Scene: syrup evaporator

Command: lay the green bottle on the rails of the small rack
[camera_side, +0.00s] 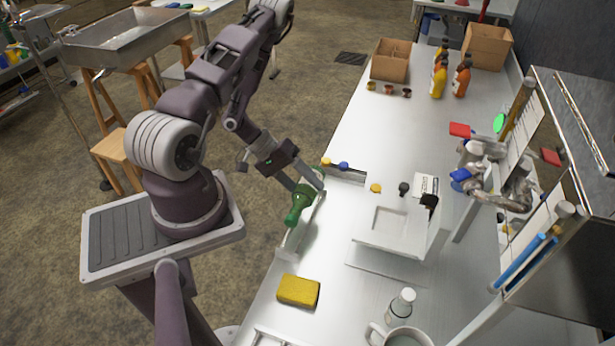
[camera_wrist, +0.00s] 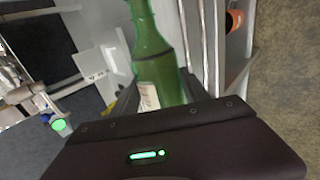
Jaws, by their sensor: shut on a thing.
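The green bottle (camera_side: 299,204) is at the left edge of the white table, tilted or lying along that edge. In the wrist view the bottle (camera_wrist: 158,60) shows a pale label near my fingers, and its narrower part points away from me. My gripper (camera_side: 308,183) is shut around the bottle's body; the wrist view shows a finger on each side (camera_wrist: 158,92). Pale rails, seemingly of the small rack (camera_side: 288,243), run beside and below the bottle. They also show right of it in the wrist view (camera_wrist: 222,60). I cannot tell whether the bottle touches them.
A yellow sponge (camera_side: 298,291) lies in front of the bottle. A white block-like stand (camera_side: 390,238) is to its right. A narrow holder with yellow and blue knobs (camera_side: 345,173) stands just behind. A mug (camera_side: 400,338) and a clear bottle (camera_side: 401,304) are at the front.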

